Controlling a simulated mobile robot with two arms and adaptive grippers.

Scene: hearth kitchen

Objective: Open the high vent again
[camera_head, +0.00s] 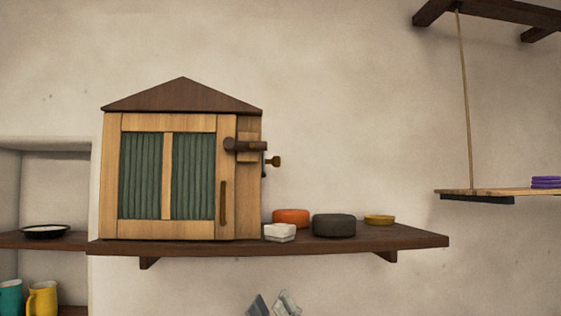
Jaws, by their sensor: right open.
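I see nothing that is clearly a high vent in this view. A wooden cabinet (167,122) with a dark peaked roof and green ribbed door panels stands on a dark wall shelf. Its door looks shut, with a dark wooden latch (245,145) across the right edge and an upright handle (223,204) below. A small brass-coloured knob (273,161) sticks out at its right side. My right gripper (272,298) shows only its grey fingertips at the bottom edge, below the shelf. They are apart and empty. My left gripper is out of view.
The wall shelf (405,238) also holds a white block (280,233), an orange round thing (291,217), a dark round thing (334,225) and a small yellow dish (379,219). A rope (464,90) hangs down to a second shelf (480,191). Mugs (42,299) stand lower left.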

